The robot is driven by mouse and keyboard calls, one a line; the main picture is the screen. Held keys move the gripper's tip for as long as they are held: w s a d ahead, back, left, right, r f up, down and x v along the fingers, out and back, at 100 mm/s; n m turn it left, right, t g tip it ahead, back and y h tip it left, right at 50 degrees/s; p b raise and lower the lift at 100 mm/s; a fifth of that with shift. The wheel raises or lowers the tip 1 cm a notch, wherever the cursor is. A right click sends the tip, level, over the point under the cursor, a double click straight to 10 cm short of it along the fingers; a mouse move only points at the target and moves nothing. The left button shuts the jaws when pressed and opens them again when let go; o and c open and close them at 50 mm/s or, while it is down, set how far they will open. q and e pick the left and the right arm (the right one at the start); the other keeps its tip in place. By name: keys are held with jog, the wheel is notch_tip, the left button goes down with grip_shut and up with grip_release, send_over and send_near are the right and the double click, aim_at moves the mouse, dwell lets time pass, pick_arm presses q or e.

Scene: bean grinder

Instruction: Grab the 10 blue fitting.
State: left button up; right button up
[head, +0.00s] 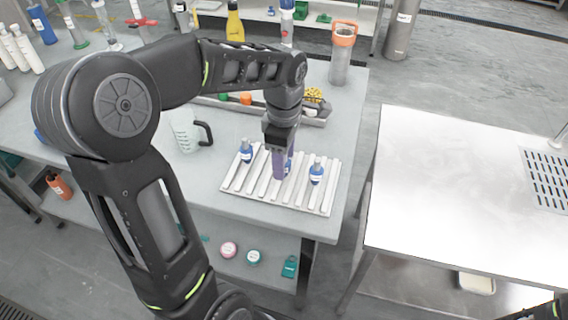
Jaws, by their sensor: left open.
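Blue fittings stand on a white slatted rack (236,180) on the grey table. One blue fitting (246,152) is at the rack's left, and another blue fitting (316,174) is at its right. A third blue fitting (288,167) shows between them, partly hidden by my left gripper (279,172). The labels are too small to read. My left gripper points down over the middle of the rack, with its jaws open around or just in front of the middle fitting; I cannot tell which. My right gripper is out of view.
A clear jug with a dark handle (187,132) stands left of the rack. A tray of small parts (314,108) lies behind it, near an orange-topped clear container (342,55). A bare metal table (460,190) is to the right, across a gap.

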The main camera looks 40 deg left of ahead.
pick_arm(q)
jog(key=shift+c, duration=0.5)
grip_shut()
dwell(0.3)
